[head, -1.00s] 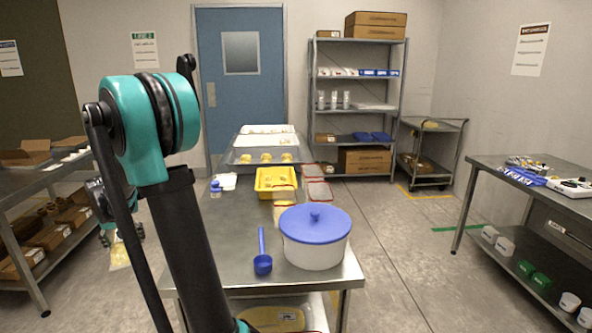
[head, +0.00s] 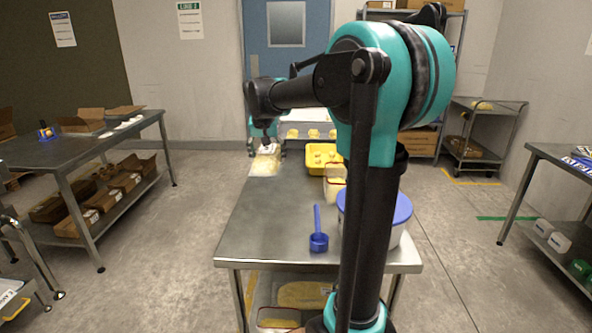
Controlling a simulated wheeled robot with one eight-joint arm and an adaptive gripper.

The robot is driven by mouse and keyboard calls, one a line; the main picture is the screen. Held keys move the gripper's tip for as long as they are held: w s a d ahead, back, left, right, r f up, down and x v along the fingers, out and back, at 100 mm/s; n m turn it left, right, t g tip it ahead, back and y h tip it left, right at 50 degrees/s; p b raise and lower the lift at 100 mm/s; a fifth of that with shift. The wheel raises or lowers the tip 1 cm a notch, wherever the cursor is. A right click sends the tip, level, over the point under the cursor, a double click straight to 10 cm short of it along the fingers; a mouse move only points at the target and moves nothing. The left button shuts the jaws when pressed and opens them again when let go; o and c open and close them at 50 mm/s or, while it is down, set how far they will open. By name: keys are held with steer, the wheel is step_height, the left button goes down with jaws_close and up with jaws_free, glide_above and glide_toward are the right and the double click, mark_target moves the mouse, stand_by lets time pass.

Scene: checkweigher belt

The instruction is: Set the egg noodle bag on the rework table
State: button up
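My gripper (head: 266,139) is in the head view at the far left part of the steel table (head: 262,219). It is shut on the white top of the egg noodle bag (head: 265,164), a clear bag with pale yellow contents that hangs below the fingers. The bag shows over the table's far left corner; I cannot tell whether its bottom touches the top. No label shows which table is the rework table. My arm hides part of the table's right side.
A yellow tray (head: 321,157) and clear containers (head: 334,188) stand farther back. The table's left and middle are clear. Another table (head: 90,150) stands at the left.

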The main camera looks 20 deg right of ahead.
mark_target(270, 209)
step_height(270, 209, down, 19)
steer(key=shift+a+r, duration=0.1)
steer(key=shift+a, duration=0.05)
stand_by(0.4)
steer(key=o, duration=1.8)
steer(key=v, duration=1.2)
